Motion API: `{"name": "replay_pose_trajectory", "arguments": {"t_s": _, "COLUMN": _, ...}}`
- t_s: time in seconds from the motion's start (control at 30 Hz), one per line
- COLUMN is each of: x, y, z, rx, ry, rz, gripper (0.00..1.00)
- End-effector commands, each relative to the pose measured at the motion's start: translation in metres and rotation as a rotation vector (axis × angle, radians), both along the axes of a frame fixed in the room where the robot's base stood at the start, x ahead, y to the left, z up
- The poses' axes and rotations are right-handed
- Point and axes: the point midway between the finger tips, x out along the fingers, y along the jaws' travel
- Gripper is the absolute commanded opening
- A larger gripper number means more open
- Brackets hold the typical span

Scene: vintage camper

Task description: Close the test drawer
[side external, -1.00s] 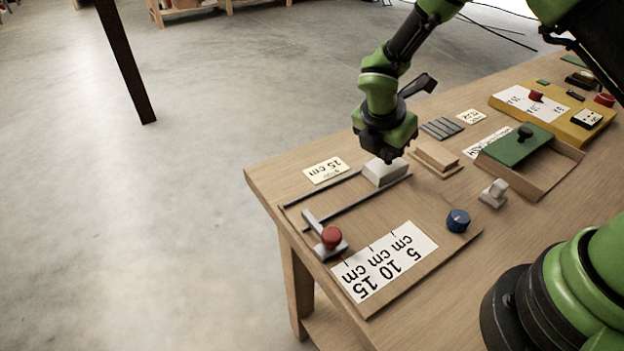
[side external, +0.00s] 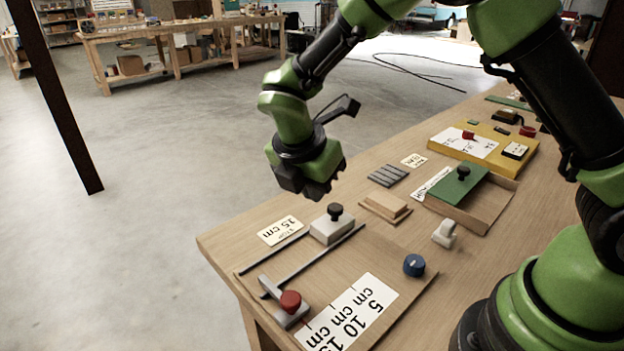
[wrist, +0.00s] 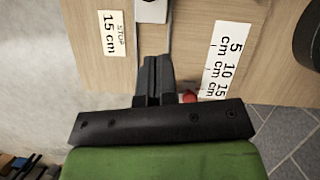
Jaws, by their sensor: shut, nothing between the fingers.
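A shallow wooden tray (side external: 492,202) holds or is partly covered by a green panel (side external: 455,190) with a black knob; it looks like the test drawer, though I cannot be sure. Part of the tray's inside shows open beside the panel. My gripper (side external: 318,194) hangs in the air, left of the tray and above a white block (side external: 328,230) with a black knob on two dark rails. Its fingers (wrist: 154,80) are shut and empty in the wrist view, apart from the block, whose edge (wrist: 150,12) shows at the top. The tray is outside the wrist view.
A small wooden block (side external: 386,205), a grey switch (side external: 444,233) and a yellow panel (side external: 490,145) stand on the bench. Free air surrounds my gripper.

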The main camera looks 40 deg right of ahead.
Motion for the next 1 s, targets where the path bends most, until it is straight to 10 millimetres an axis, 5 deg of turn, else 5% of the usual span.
{"name": "replay_pose_trajectory", "arguments": {"t_s": 0.37, "x": 0.002, "y": 0.03, "z": 0.011, "rx": 0.0, "ry": 0.002, "rz": 0.0, "gripper": 0.0}}
{"name": "replay_pose_trajectory", "arguments": {"t_s": 0.9, "x": 0.009, "y": -0.007, "z": -0.082, "rx": -0.001, "ry": 0.006, "rz": 0.0, "gripper": 0.0}}
{"name": "replay_pose_trajectory", "arguments": {"t_s": 1.0, "x": 0.014, "y": -0.024, "z": -0.078, "rx": 0.002, "ry": 0.0, "rz": -0.006, "gripper": 0.0}}
